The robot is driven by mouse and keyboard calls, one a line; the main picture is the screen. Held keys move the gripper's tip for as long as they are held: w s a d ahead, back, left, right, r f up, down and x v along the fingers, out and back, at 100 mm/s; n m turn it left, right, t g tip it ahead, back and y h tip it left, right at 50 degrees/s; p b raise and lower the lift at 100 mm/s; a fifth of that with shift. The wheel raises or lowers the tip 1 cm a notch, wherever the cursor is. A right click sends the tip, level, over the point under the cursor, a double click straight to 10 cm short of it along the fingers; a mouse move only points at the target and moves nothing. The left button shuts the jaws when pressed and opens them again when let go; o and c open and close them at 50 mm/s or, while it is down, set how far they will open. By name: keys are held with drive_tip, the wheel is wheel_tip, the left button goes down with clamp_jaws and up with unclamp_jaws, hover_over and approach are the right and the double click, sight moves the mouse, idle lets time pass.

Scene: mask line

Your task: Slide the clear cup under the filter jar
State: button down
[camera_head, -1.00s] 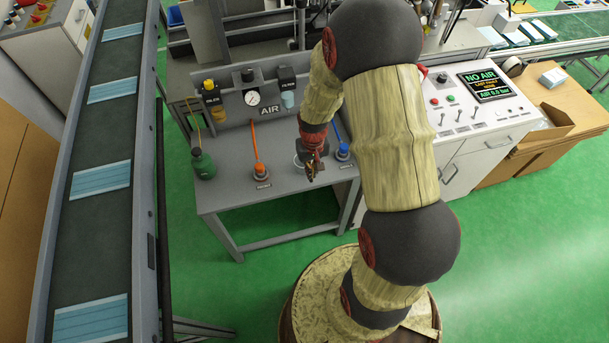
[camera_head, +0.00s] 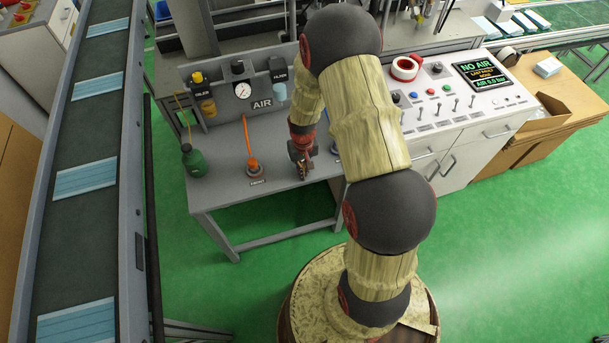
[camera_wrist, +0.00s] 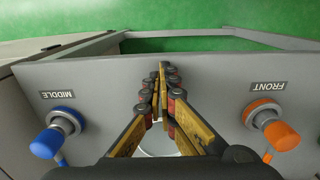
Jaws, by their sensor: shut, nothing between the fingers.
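My gripper (camera_head: 302,176) is low over the grey bench, right of the orange valve. Its fingers (camera_wrist: 160,78) are shut with nothing between them, and they point toward the bench's front edge in the wrist view. A pale round thing (camera_wrist: 157,143), perhaps the clear cup, shows beneath and between the finger links; most of it is hidden. Whether the gripper touches it I cannot tell. The filter jar (camera_head: 280,92) is a small bluish bowl under a dark head, on the panel behind the bench, right of the gauge.
The orange FRONT valve (camera_head: 254,169) also shows in the wrist view (camera_wrist: 275,130); the blue MIDDLE valve (camera_wrist: 57,132) is opposite. A green bottle (camera_head: 195,160) stands at the bench's left. A control console (camera_head: 460,100) reads NO AIR. A conveyor carrying masks (camera_head: 85,180) runs along the left.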

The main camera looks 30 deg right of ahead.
drive_tip(key=w+d, duration=0.1)
drive_tip(key=w, duration=0.4)
drive_tip(key=w+d, duration=0.2)
drive_tip(key=w, duration=0.4)
drive_tip(key=w+d, duration=0.1)
drive_tip(key=w, duration=0.4)
drive_tip(key=shift+w+d, duration=0.35)
drive_tip(key=shift+d, duration=0.05)
drive_tip(key=shift+s, duration=0.1)
